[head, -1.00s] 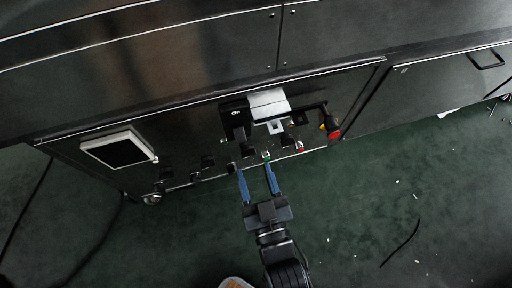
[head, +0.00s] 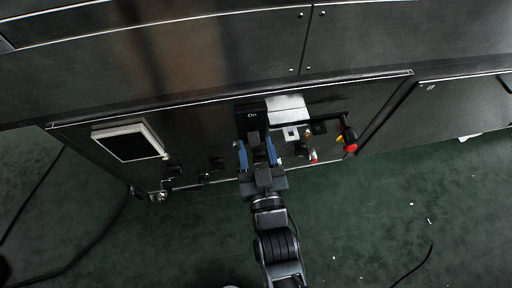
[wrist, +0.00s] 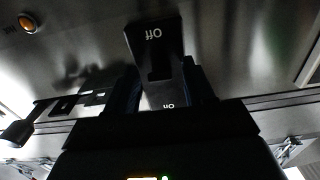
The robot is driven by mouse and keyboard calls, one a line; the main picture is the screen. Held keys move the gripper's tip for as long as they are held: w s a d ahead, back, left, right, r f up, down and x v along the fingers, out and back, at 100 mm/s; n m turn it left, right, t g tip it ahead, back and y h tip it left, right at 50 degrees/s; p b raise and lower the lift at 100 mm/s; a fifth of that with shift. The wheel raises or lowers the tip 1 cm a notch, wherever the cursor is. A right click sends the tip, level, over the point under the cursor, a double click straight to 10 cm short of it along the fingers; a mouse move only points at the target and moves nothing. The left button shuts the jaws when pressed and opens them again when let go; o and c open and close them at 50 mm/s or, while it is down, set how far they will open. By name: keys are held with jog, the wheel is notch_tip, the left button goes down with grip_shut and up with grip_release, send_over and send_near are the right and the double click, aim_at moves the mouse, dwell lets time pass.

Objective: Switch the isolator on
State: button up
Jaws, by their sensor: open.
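The isolator (head: 252,112) is a black block on the dryer's steel front, with a white "On" label at its top in the head view. In the wrist view the isolator (wrist: 151,36) appears upside down, with "Off" at the picture's top and a second, small label lower down. A dark handle (head: 254,137) projects from it. My gripper (head: 257,150) is open, its blue fingers on either side of the handle. Between the fingers in the wrist view (wrist: 163,88), I cannot tell whether they touch the handle or which setting it has.
A light grey box (head: 288,106) sits right of the isolator. A red and yellow knob (head: 349,142) sticks out further right. A white-framed screen (head: 128,143) is at left. An orange lamp (wrist: 28,23) shows in the wrist view. The green floor is open below.

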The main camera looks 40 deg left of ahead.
aim_at(254, 136)
grip_shut()
jog(key=shift+r, duration=0.1)
jog(key=shift+r+p, duration=0.1)
jog(key=shift+p, duration=0.25)
jog(key=r+g+h+p, duration=0.1)
jog(key=p, duration=0.5)
jog(key=shift+d+r+h+p, duration=0.15)
jog(key=shift+r+h+p, duration=0.15)
jog(key=shift+r+h, duration=0.1)
jog(key=r+g+h+p, duration=0.1)
jog(key=p, duration=0.4)
jog(key=g+h+p, duration=0.1)
jog(key=p, duration=0.3)
jog(key=shift+r+g+h+p, duration=0.3)
jog(key=shift+r+h+p, duration=0.05)
jog(key=shift+h, duration=0.05)
jog(key=g+h+p, duration=0.1)
jog(key=p, duration=0.2)
jog(key=r+g+h+p, duration=0.1)
jog(key=h+p, duration=0.1)
jog(key=p, duration=0.2)
jog(key=shift+w+a+r+g, duration=0.15)
jog(key=shift+a+r+g, duration=0.05)
jog(key=shift+g, duration=0.1)
jog(key=shift+w+a+r+g+h+p, duration=0.1)
jog(key=shift+a+r+g+h+p, duration=0.05)
jog(key=shift+g+h+p, duration=0.65)
